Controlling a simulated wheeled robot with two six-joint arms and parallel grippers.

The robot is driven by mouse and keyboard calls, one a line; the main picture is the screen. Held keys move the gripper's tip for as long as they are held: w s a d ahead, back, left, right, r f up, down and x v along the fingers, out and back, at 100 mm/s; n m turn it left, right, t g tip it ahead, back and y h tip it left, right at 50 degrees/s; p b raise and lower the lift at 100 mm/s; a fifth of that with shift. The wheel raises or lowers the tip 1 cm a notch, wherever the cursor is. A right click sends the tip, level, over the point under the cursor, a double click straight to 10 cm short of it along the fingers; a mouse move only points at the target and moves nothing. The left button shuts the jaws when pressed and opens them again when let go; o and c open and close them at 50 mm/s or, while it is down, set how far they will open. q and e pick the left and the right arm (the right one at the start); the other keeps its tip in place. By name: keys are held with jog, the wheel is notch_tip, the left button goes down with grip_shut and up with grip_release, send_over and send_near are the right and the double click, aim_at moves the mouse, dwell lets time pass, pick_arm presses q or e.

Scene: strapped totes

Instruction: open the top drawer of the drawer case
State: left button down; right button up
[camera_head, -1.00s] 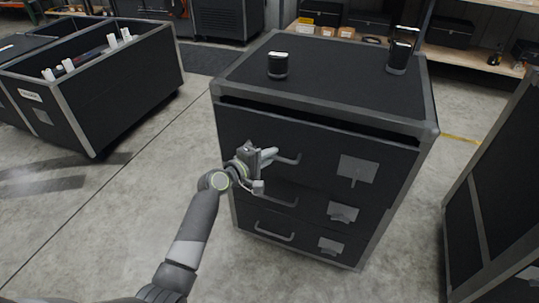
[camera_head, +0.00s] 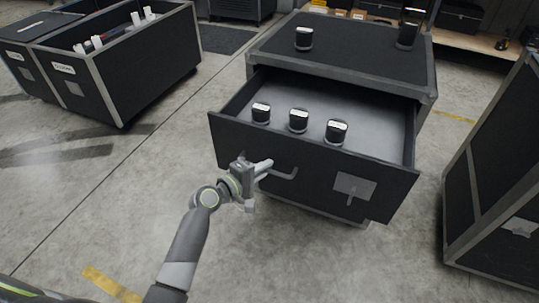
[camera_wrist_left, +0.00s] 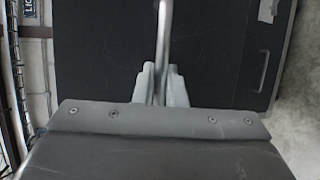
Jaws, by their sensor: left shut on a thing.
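The black drawer case (camera_head: 345,48) with grey edges stands right of centre in the head view. Its top drawer (camera_head: 235,138) is pulled well out, and three small dark cylinders with pale tops (camera_head: 298,120) stand inside on a grey floor. My left gripper (camera_head: 263,167) is shut on the left part of the drawer's bar handle (camera_head: 285,174). In the left wrist view the handle (camera_wrist_left: 163,40) runs between the two pale fingers (camera_wrist_left: 161,85), against the dark drawer front. The lower drawers are mostly hidden under the open one. My right gripper is not in view.
Open black totes (camera_head: 135,62) stand at the left, and another black case (camera_head: 500,170) stands close at the right. Bare concrete floor (camera_head: 330,265) lies in front of the drawer.

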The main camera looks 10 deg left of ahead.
pick_arm(q)
jog(key=shift+s+a, duration=0.2)
jog(key=shift+s, duration=0.6)
jog(key=shift+s+a, duration=0.15)
jog(key=shift+s, duration=0.65)
jog(key=c, duration=1.8)
grip_release()
jog(key=shift+o, duration=0.2)
jog(key=v, duration=1.7)
jog(key=shift+b, duration=0.45)
jog(key=shift+s+a, duration=0.1)
jog(key=shift+s, duration=0.05)
